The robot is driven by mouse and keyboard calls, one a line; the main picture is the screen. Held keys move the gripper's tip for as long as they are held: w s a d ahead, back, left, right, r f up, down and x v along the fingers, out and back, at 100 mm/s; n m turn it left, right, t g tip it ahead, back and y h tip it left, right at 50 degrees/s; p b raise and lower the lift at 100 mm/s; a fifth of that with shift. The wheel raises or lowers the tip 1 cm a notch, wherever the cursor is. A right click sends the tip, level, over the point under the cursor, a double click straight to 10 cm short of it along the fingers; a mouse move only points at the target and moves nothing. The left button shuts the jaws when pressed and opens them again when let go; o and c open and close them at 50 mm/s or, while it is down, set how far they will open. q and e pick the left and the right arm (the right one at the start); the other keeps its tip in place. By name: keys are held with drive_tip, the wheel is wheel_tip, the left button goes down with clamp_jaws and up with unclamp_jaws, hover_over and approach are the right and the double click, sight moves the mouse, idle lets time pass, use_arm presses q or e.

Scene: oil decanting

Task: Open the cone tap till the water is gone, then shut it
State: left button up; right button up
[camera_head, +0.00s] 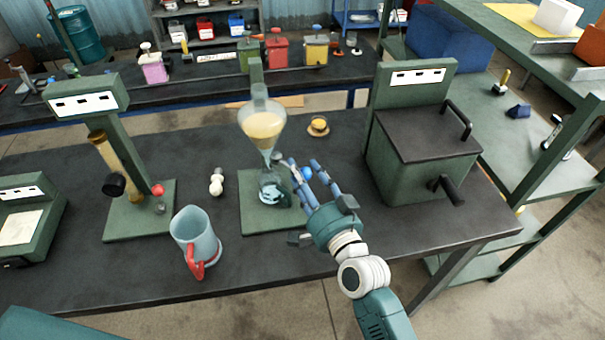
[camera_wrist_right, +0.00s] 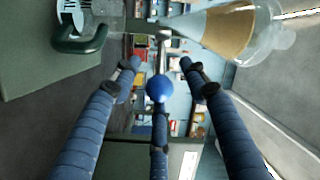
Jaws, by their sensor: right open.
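The glass cone (camera_head: 262,122) hangs in a green stand (camera_head: 257,72), with an amber layer above a paler layer in its narrow lower part. It also shows in the right wrist view (camera_wrist_right: 232,30). A blue ball (camera_head: 307,173), seemingly the tap's knob, shows between the fingers of my right gripper (camera_head: 298,170); in the wrist view the ball (camera_wrist_right: 159,89) sits at the end of a grey stem. The gripper is open around it; I cannot tell if any finger touches. A small glass vessel (camera_head: 270,192) stands below the cone. My left gripper is not in view.
A jug with a red handle (camera_head: 196,243) stands at the bench front. A white bulb-shaped item (camera_head: 216,183) lies left of the stand. A green box with a crank (camera_head: 420,160) stands right of my gripper, and another green device (camera_head: 112,150) stands left.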

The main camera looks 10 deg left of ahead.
drive_tip(key=shift+s+d, duration=0.25)
drive_tip(key=shift+d, duration=0.05)
drive_tip(key=v, duration=1.1)
drive_tip(key=shift+s+a, duration=0.15)
drive_tip(key=shift+s, duration=0.05)
idle(6.4)
